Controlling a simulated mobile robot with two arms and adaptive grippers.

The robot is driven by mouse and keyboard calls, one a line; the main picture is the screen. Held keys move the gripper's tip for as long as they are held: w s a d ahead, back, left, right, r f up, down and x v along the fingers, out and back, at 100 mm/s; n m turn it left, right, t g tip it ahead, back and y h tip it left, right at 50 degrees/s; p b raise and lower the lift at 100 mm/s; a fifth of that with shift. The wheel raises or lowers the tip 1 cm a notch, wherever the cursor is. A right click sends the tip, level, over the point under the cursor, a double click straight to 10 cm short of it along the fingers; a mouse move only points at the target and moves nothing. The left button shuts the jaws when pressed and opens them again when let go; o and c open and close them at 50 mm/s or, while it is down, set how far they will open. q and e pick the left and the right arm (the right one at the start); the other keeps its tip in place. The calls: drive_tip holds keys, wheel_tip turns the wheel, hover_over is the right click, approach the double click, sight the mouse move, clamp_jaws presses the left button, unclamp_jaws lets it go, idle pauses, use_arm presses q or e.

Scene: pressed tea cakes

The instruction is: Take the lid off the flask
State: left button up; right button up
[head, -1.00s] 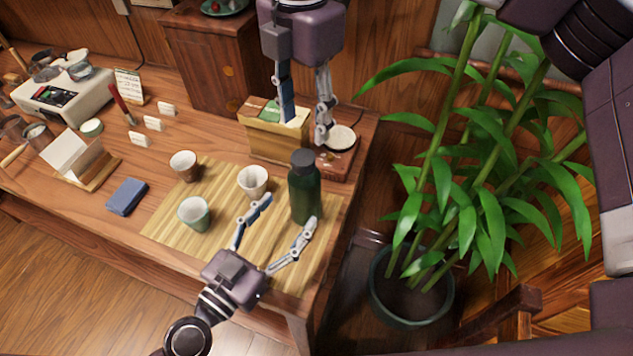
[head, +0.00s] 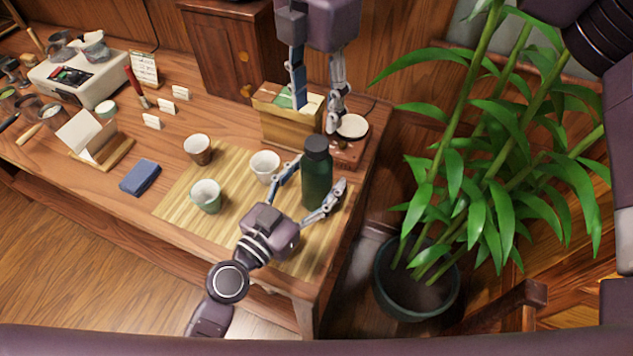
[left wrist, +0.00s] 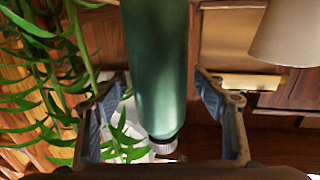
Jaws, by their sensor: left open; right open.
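The dark green flask (head: 316,185) stands upright at the right end of the bamboo mat (head: 235,226), with its dark lid (head: 316,147) on top. My left gripper (head: 320,172) is open, with a finger on each side of the flask. In the left wrist view the flask (left wrist: 157,60) hangs upside down in the picture between the open fingers, its ribbed lid (left wrist: 163,145) at the bottom. A gap shows on both sides. My right gripper (head: 315,116) is open and empty, pointing down above and behind the lid.
Three cups, brown (head: 198,149), white (head: 265,166) and green (head: 206,196), stand left of the flask. A wooden box (head: 287,133) and a round white dish (head: 352,127) are behind it. A potted plant (head: 417,290) stands right of the table.

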sight(317, 142)
use_arm(q)
drive_tip(key=shift+w, duration=0.1)
drive_tip(key=shift+c, duration=0.6)
drive_tip(key=shift+c, duration=1.2)
clamp_jaws()
use_arm(e)
drive_tip(key=m, duration=0.4)
drive_tip(key=shift+f, duration=0.15)
drive_tip(key=shift+m, duration=0.3)
wheel_tip(317, 142, down, 8)
drive_tip(key=shift+r, duration=0.15)
